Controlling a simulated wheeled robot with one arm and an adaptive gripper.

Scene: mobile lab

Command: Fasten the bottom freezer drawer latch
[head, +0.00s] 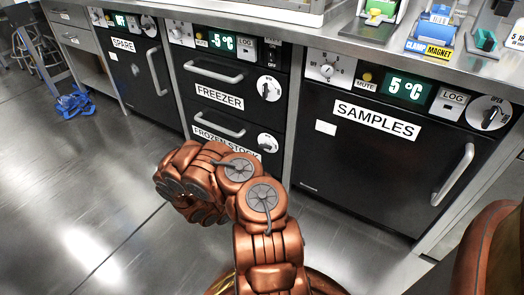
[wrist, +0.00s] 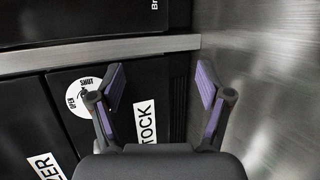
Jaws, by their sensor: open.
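The bottom freezer drawer, labelled FROZEN STOCK (head: 226,142), is black and looks flush with its cabinet. Its latch is a white round dial (head: 267,143) with a dark knob, at the drawer's right. In the wrist view the dial (wrist: 78,98), marked OPEN and SHUT, lies left of the STOCK label (wrist: 146,122). One finger covers part of the dial, and I cannot tell the knob's setting. My gripper (wrist: 161,84) is open and empty, in front of the drawer front, with the dial beside the left finger. In the head view my arm hides the fingers.
The upper FREEZER drawer has its own handle (head: 213,72) and dial (head: 269,88). A metal post (wrist: 100,52) separates the freezer from the black SAMPLES unit (head: 385,150) at right. The SPARE unit (head: 140,75) stands left. Open floor (head: 70,190) lies left, with a blue item (head: 75,102) on it.

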